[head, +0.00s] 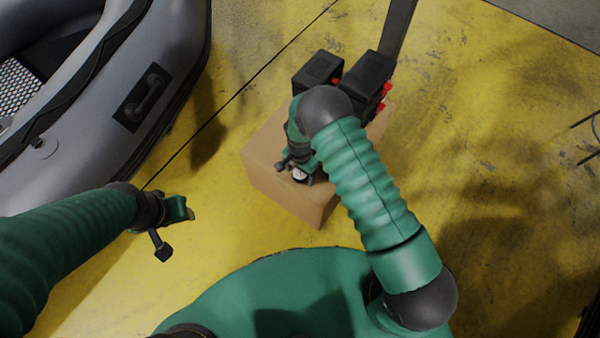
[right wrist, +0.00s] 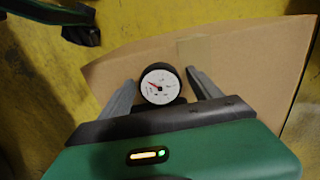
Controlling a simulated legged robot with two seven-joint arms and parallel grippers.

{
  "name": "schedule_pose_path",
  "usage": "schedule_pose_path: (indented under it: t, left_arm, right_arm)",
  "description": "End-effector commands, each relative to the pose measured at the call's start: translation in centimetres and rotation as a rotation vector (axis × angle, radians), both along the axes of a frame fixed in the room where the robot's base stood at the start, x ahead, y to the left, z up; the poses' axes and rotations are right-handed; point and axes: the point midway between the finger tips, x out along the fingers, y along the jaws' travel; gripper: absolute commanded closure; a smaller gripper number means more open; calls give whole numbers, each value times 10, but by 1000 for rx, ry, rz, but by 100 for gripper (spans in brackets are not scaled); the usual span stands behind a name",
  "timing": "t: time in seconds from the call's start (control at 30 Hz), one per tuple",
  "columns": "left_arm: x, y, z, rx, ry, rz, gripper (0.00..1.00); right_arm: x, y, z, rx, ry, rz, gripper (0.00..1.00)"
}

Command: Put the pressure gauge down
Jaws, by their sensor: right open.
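The pressure gauge (right wrist: 159,85) has a white round dial in a black case. In the right wrist view it sits between the two grey fingers of my right gripper (right wrist: 162,88), with the cardboard box (right wrist: 245,58) behind it. Gaps show beside the gauge, so the fingers are open around it. In the head view the gauge (head: 300,175) is at the near part of the box top (head: 265,160), partly covered by my right gripper (head: 296,168). My left gripper (head: 172,228) hangs over the floor left of the box; its jaw opening is unclear.
Two black boxy items (head: 318,70) stand at the far side of the cardboard box, one with red parts (head: 385,95). A grey inflatable boat (head: 150,60) lies at the left. The yellow floor (head: 500,140) right of the box is clear.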

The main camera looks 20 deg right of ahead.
Motion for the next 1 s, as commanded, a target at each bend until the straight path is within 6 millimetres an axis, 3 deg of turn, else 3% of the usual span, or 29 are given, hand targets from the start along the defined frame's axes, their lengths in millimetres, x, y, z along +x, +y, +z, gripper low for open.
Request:
schedule_pose_path:
  t: [0.4,0.6,0.7,0.83,0.9,1.0]
  left_arm:
    - [0,0,46,0,0,0,53]
    - [0,0,51,0,0,0,53]
    - [0,0,50,0,0,0,53]
    - [0,0,50,0,0,0,53]
    - [0,0,50,0,0,0,53]
    - [0,0,50,0,0,0,53]
  right_arm:
    - [1,1,102,0,-2,1,27]
    - [0,-1,124,1,-3,8,27]
    - [-5,-6,155,10,-27,77,27]
    - [-34,-23,229,13,-92,305,27]
    - [-61,-33,266,-1,-133,460,27]
    - [-102,-44,302,-39,-180,666,27]
